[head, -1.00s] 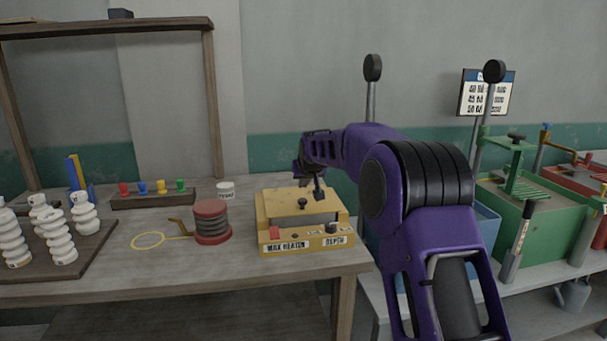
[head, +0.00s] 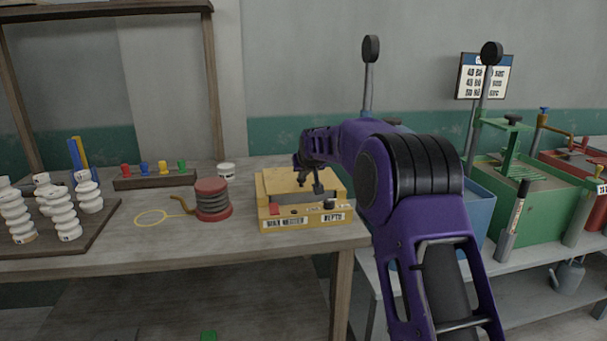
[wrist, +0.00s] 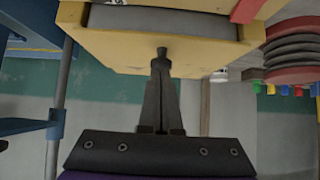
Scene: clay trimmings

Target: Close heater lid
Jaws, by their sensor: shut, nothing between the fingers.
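The yellow wax heater (head: 292,221) stands on the table near its right edge, its labelled front facing me. Its lid (head: 280,182) is a yellow panel at the back. A grey strip of the well shows between the lid and the front, so the heater is partly uncovered. My gripper (head: 317,188) is above the heater's right half, shut and empty. In the wrist view my fingertips (wrist: 161,66) are together, right at a small dark knob (wrist: 162,51) against the yellow lid (wrist: 120,46). I cannot tell whether they touch it.
A red-and-black spool (head: 212,201) with a yellow wire loop (head: 152,217) lies left of the heater. A white jar (head: 226,173) and a peg rack (head: 150,180) stand behind. White coiled pieces (head: 64,222) are at left. A green box (head: 515,205) stands on the right bench.

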